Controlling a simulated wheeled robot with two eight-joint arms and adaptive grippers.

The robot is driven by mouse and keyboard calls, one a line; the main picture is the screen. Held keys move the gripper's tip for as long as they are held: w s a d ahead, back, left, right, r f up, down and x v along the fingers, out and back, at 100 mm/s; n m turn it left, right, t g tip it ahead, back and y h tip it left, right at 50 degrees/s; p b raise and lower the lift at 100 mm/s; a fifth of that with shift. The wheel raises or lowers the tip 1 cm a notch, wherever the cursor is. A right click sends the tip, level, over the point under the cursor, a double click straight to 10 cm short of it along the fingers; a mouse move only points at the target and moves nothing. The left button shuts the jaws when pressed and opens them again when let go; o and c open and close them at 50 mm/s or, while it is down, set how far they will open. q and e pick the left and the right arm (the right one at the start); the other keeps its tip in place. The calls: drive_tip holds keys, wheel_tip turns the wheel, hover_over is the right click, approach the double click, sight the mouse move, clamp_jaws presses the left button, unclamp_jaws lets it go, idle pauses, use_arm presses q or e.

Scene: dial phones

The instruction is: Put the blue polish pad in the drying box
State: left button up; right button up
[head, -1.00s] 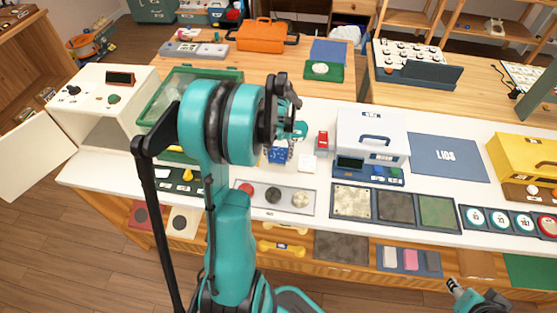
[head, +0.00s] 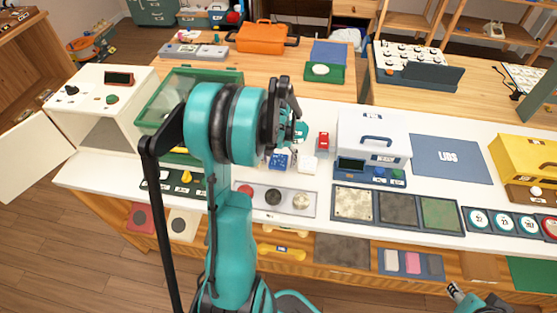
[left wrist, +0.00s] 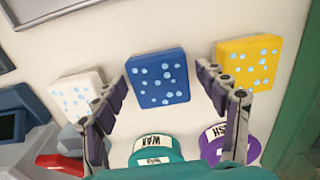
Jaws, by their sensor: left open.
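The blue polish pad (head: 279,160) lies on the white counter, below my left gripper in the head view. In the left wrist view the blue pad (left wrist: 158,78) is a square with pale dots, between the spread fingers. My left gripper (head: 297,122) is open and empty above it; its fingers also show in the left wrist view (left wrist: 168,96). I cannot tell whether they touch the pad. A white box (head: 103,105) with knobs and an open door stands at the counter's left end; it may be the drying box. My right gripper (head: 468,296) is partly visible at lower right.
A white dotted pad (left wrist: 78,94) and a yellow dotted pad (left wrist: 247,62) lie either side of the blue one. A teal WAX container (left wrist: 152,150) and a purple container (left wrist: 225,145) are close by. A green-framed clear case (head: 175,90) stands beside the white box.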

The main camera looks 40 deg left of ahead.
sight(278, 160)
use_arm(q)
wheel_tip(278, 160, up, 12)
drive_tip(key=p, duration=0.4)
drive_tip(key=s+d+r+m+t, duration=0.2)
drive_tip(key=d, duration=0.6)
drive_tip(key=s+d+r+m+t, duration=0.2)
drive_tip(key=d, duration=0.6)
drive_tip(key=s+d+r+m+t, duration=0.2)
drive_tip(key=s+d, duration=0.1)
drive_tip(key=d, duration=0.6)
drive_tip(key=shift+r+t, duration=0.35)
drive_tip(key=shift+t, duration=0.05)
drive_tip(key=shift+o, duration=0.5)
drive_tip(key=shift+s+d+m, duration=0.25)
drive_tip(key=shift+s+m, duration=0.05)
drive_tip(key=shift+m, duration=0.1)
drive_tip(key=shift+d+f, duration=0.1)
